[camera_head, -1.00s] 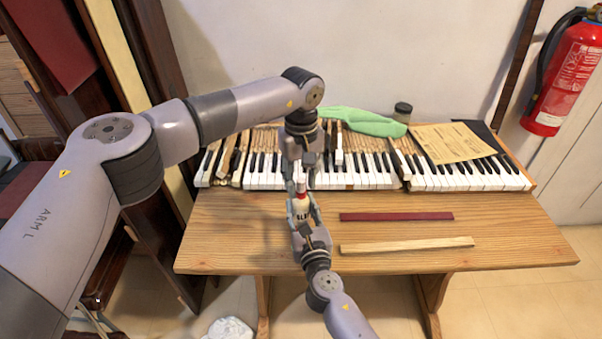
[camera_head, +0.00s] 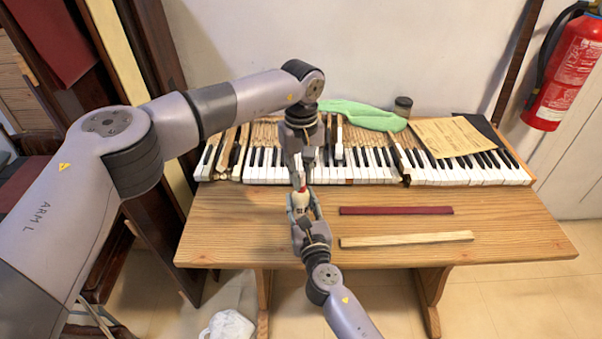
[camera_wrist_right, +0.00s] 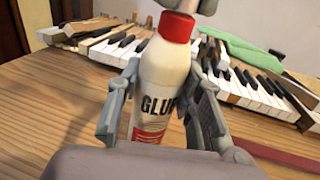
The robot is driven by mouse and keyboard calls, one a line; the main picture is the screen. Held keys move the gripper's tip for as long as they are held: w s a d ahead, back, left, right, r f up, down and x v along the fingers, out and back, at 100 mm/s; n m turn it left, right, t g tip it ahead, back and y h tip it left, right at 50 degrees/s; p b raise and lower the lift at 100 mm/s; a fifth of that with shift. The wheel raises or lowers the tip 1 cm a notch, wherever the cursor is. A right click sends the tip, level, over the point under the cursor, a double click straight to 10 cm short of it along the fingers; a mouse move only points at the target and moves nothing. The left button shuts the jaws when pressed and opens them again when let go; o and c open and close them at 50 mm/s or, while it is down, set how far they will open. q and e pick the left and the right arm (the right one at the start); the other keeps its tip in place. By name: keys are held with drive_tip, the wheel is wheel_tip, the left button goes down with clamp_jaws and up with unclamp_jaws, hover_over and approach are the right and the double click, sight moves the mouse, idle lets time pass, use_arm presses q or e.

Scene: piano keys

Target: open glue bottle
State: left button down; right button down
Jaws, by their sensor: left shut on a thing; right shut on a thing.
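The glue bottle (camera_wrist_right: 160,88) is cream-white with a "GLUE" label and a red cap (camera_wrist_right: 177,27), seen upright or slightly tilted in the right wrist view. My right gripper (camera_head: 303,207) is shut around the bottle's body, one finger on each side, above the front part of the table. My left gripper (camera_head: 301,181) comes down from above and is shut at the bottle's red top. Its fingertips hide part of the cap in both views. The bottle's base is hidden by my right gripper.
A wooden table (camera_head: 225,235) carries piano keys (camera_head: 450,176) at its back. A dark red strip (camera_head: 396,210) and a pale wood strip (camera_head: 407,240) lie to the right. A green cloth (camera_head: 362,116), a small jar (camera_head: 403,106) and a paper sheet (camera_head: 447,138) are behind.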

use_arm(q)
drive_tip(key=n, duration=1.8)
drive_tip(key=shift+n, duration=0.4)
drive_tip(key=n, duration=1.1)
drive_tip(key=shift+n, duration=0.3)
drive_tip(key=n, duration=0.5)
drive_tip(key=shift+n, duration=0.3)
